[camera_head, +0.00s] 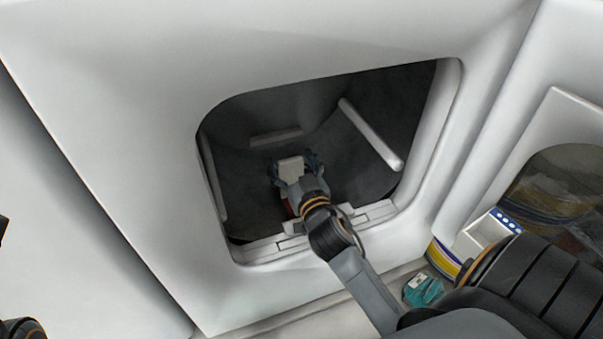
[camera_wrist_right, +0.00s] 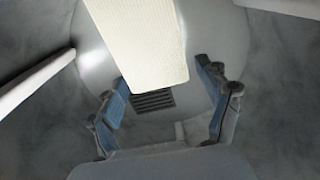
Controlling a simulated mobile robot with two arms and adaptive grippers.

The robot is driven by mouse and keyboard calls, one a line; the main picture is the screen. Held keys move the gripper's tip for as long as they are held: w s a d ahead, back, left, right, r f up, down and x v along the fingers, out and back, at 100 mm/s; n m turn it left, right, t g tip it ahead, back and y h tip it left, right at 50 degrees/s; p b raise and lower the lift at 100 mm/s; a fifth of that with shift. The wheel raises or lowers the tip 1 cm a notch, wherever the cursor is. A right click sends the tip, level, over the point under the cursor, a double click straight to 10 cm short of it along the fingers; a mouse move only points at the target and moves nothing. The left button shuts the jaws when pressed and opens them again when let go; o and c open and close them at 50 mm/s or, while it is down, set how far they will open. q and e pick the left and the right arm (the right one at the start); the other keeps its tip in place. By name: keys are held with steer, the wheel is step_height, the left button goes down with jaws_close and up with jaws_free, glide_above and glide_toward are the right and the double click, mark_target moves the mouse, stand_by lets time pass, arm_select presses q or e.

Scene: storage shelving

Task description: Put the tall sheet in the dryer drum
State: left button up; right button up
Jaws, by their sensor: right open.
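The dryer drum (camera_head: 355,165) is open in the middle of the head view, its dark inside visible through a rounded white opening. My right arm reaches through the opening. My right gripper (camera_head: 293,167) is inside the drum with its fingers spread apart. A cream, block-like piece, apparently the tall sheet (camera_head: 290,168), shows at the fingers. In the right wrist view the sheet (camera_wrist_right: 143,42) hangs in from the top, near the left finger of the open gripper (camera_wrist_right: 162,76). I cannot tell whether it touches a finger. My left gripper is not visible.
A pale bar (camera_head: 370,135) runs along the drum wall, with a low ledge (camera_head: 330,225) at the opening. To the right stand a yellow-and-blue striped container (camera_head: 442,259), a teal item (camera_head: 422,290) and a white box (camera_head: 487,234). Another window (camera_head: 560,185) is at far right.

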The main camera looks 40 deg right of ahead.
steer(key=v, duration=1.2)
steer(key=shift+r+b, duration=0.3)
steer(key=shift+b, duration=0.15)
steer(key=shift+d, duration=0.1)
